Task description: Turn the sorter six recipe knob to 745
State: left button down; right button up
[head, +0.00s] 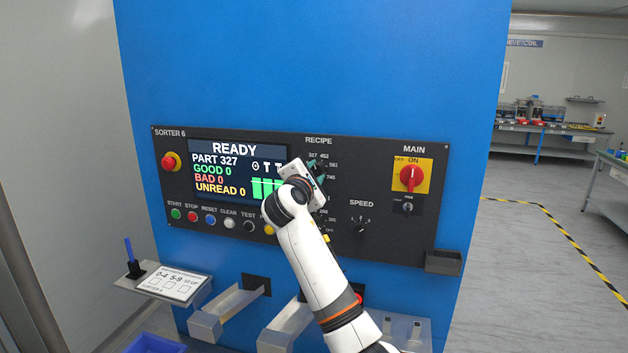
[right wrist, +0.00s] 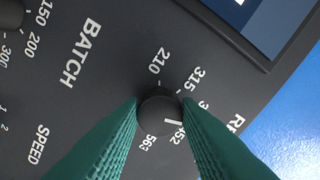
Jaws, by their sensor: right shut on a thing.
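The recipe knob (right wrist: 158,104) is a small dark round knob with a short white mark. In the right wrist view the mark points to the lower right, toward the side of the 327 and 452 labels; a finger partly covers that area. My right gripper (head: 317,168) is at the recipe dial, its green fingers on both sides of the knob and shut on it. In the head view my gripper hides the knob. The 745 label (head: 331,177) shows just right of the gripper. The screen (head: 238,170) reads READY, PART 327. My left gripper is not in view.
The black panel (head: 400,235) also carries a red main switch (head: 411,178), a speed knob (head: 361,225), a red stop button (head: 170,161) and a row of coloured buttons. Metal chutes (head: 230,302) and a small shelf (head: 165,285) stick out below.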

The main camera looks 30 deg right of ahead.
jog(key=m+b, duration=0.1)
jog(key=m, duration=0.1)
jog(key=m+b, duration=0.1)
jog(key=shift+f+m, duration=0.2)
jog(key=shift+m, duration=0.2)
jog(key=m+b, duration=0.2)
jog(key=m, duration=0.1)
jog(key=shift+m, duration=0.3)
jog(key=m+b, duration=0.3)
jog(key=shift+m, duration=0.3)
jog(key=m+b, duration=0.2)
jog(key=m, duration=0.1)
jog(key=shift+m, duration=0.3)
jog(key=m+b, duration=0.1)
jog(key=m, duration=0.2)
jog(key=shift+r+m+b, duration=0.1)
jog(key=shift+m+b, duration=0.2)
jog(key=shift+b, duration=0.1)
jog(key=m+b, duration=0.1)
jog(key=m, duration=0.2)
jog(key=shift+m, duration=0.4)
jog(key=m+b, duration=0.1)
jog(key=m, duration=0.2)
jog(key=shift+m+b, duration=0.55)
jog(key=shift+m, duration=1.25)
